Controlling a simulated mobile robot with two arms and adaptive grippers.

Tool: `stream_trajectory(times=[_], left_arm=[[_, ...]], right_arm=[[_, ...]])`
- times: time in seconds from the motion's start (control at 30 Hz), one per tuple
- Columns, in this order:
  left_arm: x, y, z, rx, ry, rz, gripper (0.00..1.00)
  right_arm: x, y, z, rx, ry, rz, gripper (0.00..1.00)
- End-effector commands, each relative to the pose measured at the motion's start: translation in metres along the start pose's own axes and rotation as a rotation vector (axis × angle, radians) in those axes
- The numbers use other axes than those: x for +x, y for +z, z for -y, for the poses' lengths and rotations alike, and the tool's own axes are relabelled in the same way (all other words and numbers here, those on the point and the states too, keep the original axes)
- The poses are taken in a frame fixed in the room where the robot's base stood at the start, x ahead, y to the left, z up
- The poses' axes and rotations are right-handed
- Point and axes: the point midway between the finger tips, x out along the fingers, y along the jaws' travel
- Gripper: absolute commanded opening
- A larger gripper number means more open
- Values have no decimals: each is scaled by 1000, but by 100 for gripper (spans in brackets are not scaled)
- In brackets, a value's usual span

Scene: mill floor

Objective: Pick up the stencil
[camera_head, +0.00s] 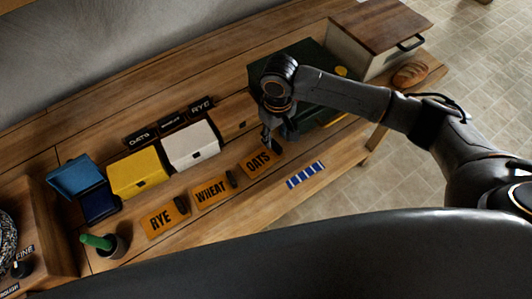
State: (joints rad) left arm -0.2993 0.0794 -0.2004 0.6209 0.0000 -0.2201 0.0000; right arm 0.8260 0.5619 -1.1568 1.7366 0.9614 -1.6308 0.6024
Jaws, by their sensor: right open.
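Three orange stencil plates with dark grips lie in a row along the front of the wooden bench: the RYE stencil (160,221), the WHEAT stencil (209,192) and the OATS stencil (256,165). My right gripper (270,143) points down at the right end of the OATS stencil, with its fingers open. The fingers overlap that plate's grip in the picture, and I cannot tell whether they touch it. The grip is partly hidden. My left gripper is not in view.
Behind the stencils stand an open blue box (74,176), a yellow box (137,175), a white box (190,146) and a brown box (233,120). A dark green case (315,116) is partly behind my right arm. A blue-and-white strip (305,175) lies at the front edge.

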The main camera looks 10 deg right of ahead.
Motion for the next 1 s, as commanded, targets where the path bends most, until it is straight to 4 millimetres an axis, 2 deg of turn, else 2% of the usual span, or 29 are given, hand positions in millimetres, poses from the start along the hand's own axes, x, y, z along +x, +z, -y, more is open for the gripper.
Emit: stream_trajectory(times=[0.1,0.23,0.53,0.73,1.0], left_arm=[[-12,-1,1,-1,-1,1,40],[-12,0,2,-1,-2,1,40],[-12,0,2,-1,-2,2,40],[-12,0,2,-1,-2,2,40],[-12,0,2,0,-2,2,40]], right_arm=[[17,3,-3,1,2,5,42],[34,2,-2,0,0,2,42],[39,1,-2,-1,1,-1,42],[39,1,-2,0,1,0,1],[38,1,-2,0,1,-1,0]])
